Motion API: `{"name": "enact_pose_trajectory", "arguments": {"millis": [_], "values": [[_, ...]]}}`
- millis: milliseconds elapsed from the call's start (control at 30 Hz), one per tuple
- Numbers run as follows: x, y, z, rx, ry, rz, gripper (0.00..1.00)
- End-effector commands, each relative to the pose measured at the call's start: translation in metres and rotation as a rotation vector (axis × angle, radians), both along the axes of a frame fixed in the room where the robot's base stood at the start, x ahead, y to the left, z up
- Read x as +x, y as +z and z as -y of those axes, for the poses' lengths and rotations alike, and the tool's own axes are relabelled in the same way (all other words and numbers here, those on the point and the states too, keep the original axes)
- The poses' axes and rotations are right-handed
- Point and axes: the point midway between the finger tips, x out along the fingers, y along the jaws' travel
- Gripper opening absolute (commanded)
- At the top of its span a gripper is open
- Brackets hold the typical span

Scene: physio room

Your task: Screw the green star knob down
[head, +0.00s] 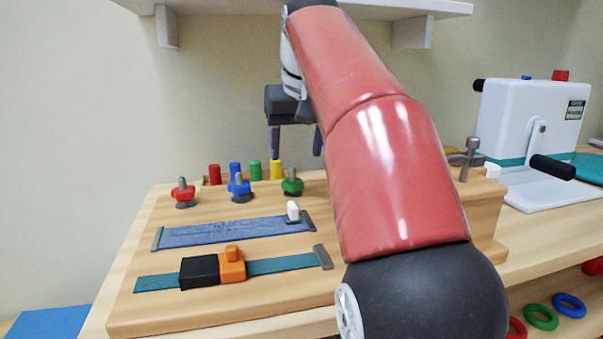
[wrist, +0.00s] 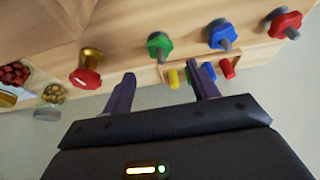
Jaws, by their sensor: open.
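The green star knob (head: 292,183) stands upright on its threaded stud at the right of a row of three knobs on the wooden board (head: 215,305). In the wrist view the green star knob (wrist: 160,46) is just beyond the fingertips. My gripper (head: 296,152) is open and empty, pointing down above the knob with a clear gap. In the wrist view my gripper (wrist: 168,77) has its two fingers spread apart and touches nothing visible. My own red arm hides the board's right part in the head view.
A blue star knob (head: 239,186) and a red star knob (head: 183,193) stand to the left. Several coloured pegs stand close behind, including a yellow peg (head: 276,170). A shelf (head: 370,8) hangs above. A white crank machine (head: 530,120) stands at the right.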

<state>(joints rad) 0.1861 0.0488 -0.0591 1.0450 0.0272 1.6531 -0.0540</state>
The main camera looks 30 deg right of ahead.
Motion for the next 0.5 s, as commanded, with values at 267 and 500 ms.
{"name": "enact_pose_trajectory", "arguments": {"millis": [267, 500], "values": [[0.016, -0.045, 0.003, 0.0, 0.002, -0.006, 0.59], [0.026, -0.066, 0.005, 0.0, 0.002, -0.003, 0.59]]}}
